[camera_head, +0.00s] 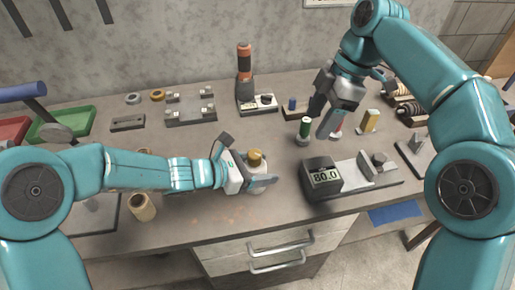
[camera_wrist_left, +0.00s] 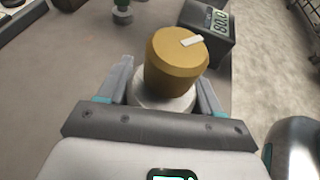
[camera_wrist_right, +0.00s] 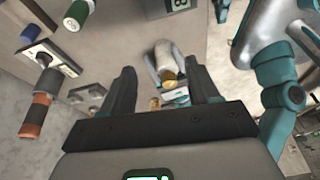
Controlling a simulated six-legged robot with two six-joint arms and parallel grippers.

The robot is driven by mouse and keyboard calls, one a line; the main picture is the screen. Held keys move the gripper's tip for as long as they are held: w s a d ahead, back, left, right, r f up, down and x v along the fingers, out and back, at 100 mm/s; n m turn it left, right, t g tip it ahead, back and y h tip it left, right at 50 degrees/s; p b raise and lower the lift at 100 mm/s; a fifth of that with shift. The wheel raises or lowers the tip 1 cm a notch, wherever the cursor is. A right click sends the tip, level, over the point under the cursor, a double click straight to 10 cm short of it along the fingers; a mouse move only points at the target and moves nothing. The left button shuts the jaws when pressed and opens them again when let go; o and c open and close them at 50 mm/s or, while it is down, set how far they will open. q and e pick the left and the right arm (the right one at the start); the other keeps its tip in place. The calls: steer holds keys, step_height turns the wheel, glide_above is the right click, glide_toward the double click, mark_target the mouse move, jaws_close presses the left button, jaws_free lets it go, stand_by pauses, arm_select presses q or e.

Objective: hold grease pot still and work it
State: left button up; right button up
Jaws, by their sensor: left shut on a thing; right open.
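The grease pot (camera_head: 255,158) stands near the front middle of the bench, with a brass-coloured lid above a pale body. In the left wrist view the lid (camera_wrist_left: 172,62) bears a small pale mark, and the pale body (camera_wrist_left: 160,101) sits between the fingers. My left gripper (camera_head: 250,166) is shut on the pot's body from the left. My right gripper (camera_head: 318,120) is open and empty, above the bench, further back and to the right of the pot. The pot (camera_wrist_right: 166,62) also shows between its fingers in the right wrist view, at a distance.
A dark device (camera_head: 323,177) reading 80.0 stands right of the pot. A green-topped cylinder (camera_head: 304,129) stands just below my right gripper. An orange-and-black tool (camera_head: 244,66) stands at the back. A tan cup (camera_head: 143,207) is at the left. Bench between pot and back row is clear.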

mark_target(256, 152)
steer(key=a+r+n, duration=0.2)
steer(key=a+r, duration=0.1)
steer(key=a, duration=0.6)
steer(key=shift+y, duration=0.4)
steer(key=x, duration=0.4)
steer(key=s+x, duration=0.1)
steer(key=x, duration=0.7)
steer(key=shift+s+d, duration=0.15)
steer(key=shift+d, duration=0.05)
steer(key=shift+c, duration=0.2)
steer(key=c, duration=1)
